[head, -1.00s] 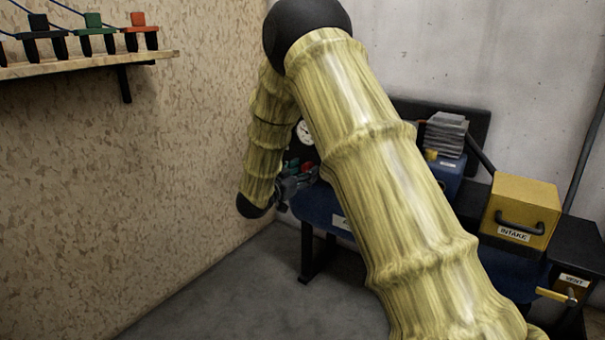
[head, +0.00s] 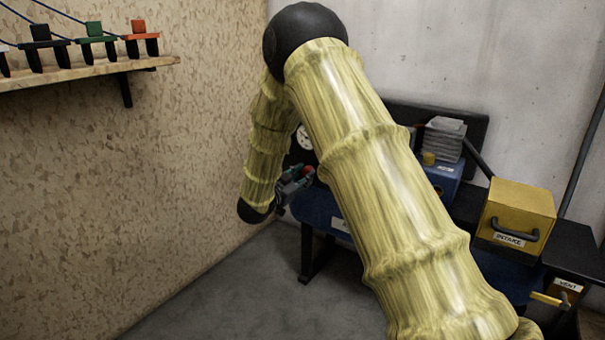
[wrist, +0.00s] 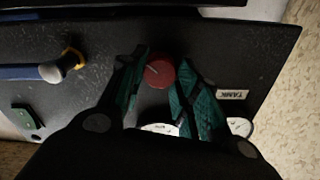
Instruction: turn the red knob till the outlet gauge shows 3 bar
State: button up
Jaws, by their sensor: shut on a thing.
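The red knob (wrist: 160,72) shows in the wrist view on a dark panel (wrist: 215,50), with a pale mark line on its face. My gripper (wrist: 162,66) has its green-padded fingers on both sides of the knob, shut on it. In the head view my gripper (head: 292,185) is at the red knob (head: 308,172), small and partly covered. A white gauge dial (head: 305,138) shows above it. In the wrist view one dial (wrist: 160,128) is mostly hidden behind my gripper, and another (wrist: 240,127) is partly hidden near a TANK label (wrist: 233,94). I cannot read any needle.
In the head view, a yellow INTAKE box (head: 516,215) and a VENT lever (head: 550,300) stand right. A wall shelf (head: 90,72) is left. My arm hides much of the bench.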

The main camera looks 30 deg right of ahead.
jog(key=o, duration=1)
jog(key=v, duration=1.2)
jog(key=shift+w, duration=0.1)
